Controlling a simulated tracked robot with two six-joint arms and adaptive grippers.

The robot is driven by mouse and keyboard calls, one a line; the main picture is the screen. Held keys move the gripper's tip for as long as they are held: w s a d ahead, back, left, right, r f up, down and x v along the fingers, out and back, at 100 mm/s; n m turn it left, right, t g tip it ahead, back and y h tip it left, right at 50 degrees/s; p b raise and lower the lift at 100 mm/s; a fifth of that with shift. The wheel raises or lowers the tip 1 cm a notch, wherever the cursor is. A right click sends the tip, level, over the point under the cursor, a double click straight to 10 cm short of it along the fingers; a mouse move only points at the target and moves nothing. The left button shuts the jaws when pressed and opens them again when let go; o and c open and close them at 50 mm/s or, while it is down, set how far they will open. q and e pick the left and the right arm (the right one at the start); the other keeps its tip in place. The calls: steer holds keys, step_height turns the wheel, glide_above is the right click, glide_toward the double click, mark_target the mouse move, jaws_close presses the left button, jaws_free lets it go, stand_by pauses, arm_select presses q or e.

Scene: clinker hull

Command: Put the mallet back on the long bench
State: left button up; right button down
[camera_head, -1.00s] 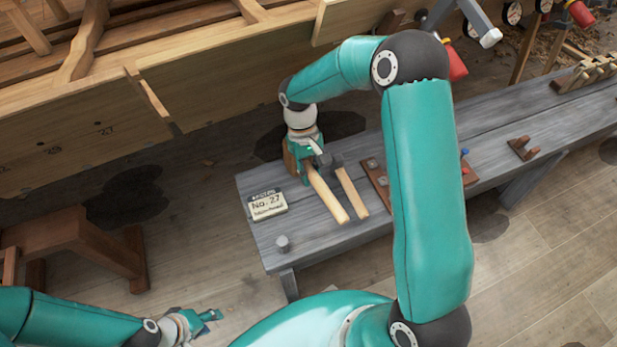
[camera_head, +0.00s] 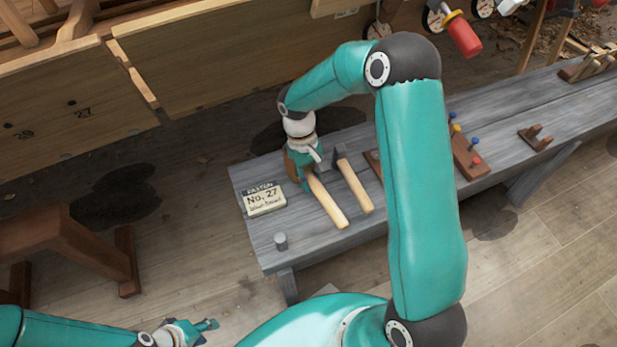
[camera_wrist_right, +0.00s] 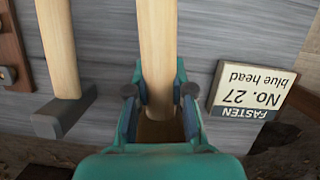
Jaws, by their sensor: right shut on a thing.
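The mallet has a pale wooden handle (camera_head: 328,203) and a brown wooden head (camera_head: 291,165), partly hidden by my right gripper (camera_head: 307,178). The right gripper is shut on the handle close to the head; the grip shows in the right wrist view (camera_wrist_right: 160,105). The mallet is over the left end of the long grey bench (camera_head: 300,235), low at its top; I cannot tell whether it touches. My left gripper (camera_head: 209,325) is apart from the bench at the lower left, too small to tell open from shut.
A hammer with a dark head (camera_head: 355,185) lies just right of the mallet. A "No. 27" card (camera_head: 264,198) lies to its left, and a grey peg (camera_head: 280,241) stands near the front. A rack with coloured pegs (camera_head: 470,160) sits further right. The wooden hull (camera_head: 220,80) stands behind.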

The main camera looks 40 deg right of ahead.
steer(key=shift+f+b, duration=0.3)
steer(key=shift+f, duration=0.3)
stand_by(0.3)
steer(key=c, duration=0.9)
jaws_free()
steer(key=shift+c, duration=0.2)
step_height(320, 180, up, 8)
steer(key=p, duration=0.6)
steer(key=shift+r, duration=0.1)
steer(key=shift+s, duration=0.1)
